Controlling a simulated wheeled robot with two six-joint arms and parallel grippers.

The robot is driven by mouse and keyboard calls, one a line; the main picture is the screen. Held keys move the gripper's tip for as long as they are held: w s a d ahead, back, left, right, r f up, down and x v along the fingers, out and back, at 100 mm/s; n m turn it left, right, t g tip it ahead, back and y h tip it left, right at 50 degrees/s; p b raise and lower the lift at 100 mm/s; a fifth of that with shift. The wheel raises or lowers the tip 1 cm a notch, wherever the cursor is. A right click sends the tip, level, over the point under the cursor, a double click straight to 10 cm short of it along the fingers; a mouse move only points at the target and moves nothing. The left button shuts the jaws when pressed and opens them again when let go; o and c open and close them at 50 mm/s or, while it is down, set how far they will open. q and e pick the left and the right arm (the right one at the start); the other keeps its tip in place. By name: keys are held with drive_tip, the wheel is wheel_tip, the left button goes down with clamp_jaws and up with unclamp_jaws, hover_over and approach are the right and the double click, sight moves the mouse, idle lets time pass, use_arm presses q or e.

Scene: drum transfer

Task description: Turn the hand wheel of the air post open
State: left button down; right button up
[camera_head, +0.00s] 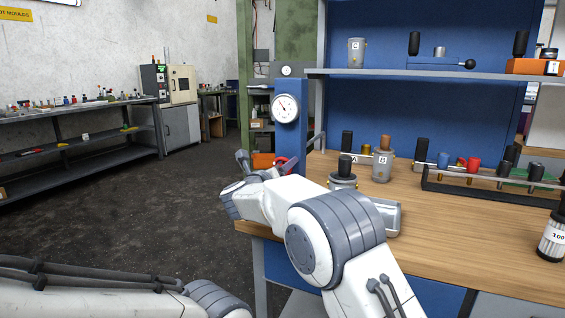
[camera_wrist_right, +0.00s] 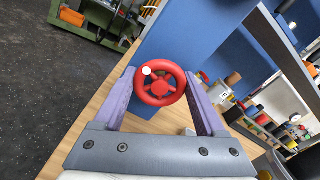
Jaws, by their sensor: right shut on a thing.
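The red hand wheel (camera_wrist_right: 160,86) sits between the two purple fingers of my right gripper (camera_wrist_right: 160,92), which is shut on its rim from both sides. A white dot marks the upper left of its rim. In the head view a bit of the red wheel (camera_head: 291,165) shows beside my right gripper (camera_head: 262,166), mostly hidden by my arm. The air post (camera_head: 289,140) is a blue upright at the bench's left end, with a round white gauge (camera_head: 285,108). My left arm crosses the bottom left; its gripper is out of view.
The wooden bench (camera_head: 450,225) holds lidded grey pots (camera_head: 382,167) and a rack (camera_head: 480,187) near my right arm. A shelf (camera_head: 430,74) with parts hangs above. A black-and-white cylinder (camera_head: 552,240) stands at the right edge. The dark floor (camera_head: 130,210) at left is clear.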

drive_tip(key=n+p, duration=0.4)
drive_tip(key=n, duration=0.1)
drive_tip(key=shift+r+n, duration=0.15)
drive_tip(key=shift+n, duration=0.15)
drive_tip(key=n+p, duration=0.4)
drive_tip(key=n, duration=0.1)
drive_tip(key=n+p, duration=0.5)
drive_tip(key=n, duration=0.1)
drive_tip(key=shift+n+p, duration=0.3)
drive_tip(key=shift+p, duration=0.1)
drive_tip(key=shift+f+n+p, duration=0.2)
drive_tip(key=shift+n+p, duration=0.95)
drive_tip(key=shift+n, duration=0.55)
drive_tip(key=o, duration=1.3)
drive_tip(key=v, duration=1)
drive_tip(key=shift+s+a, duration=0.1)
drive_tip(key=shift+s, duration=0.2)
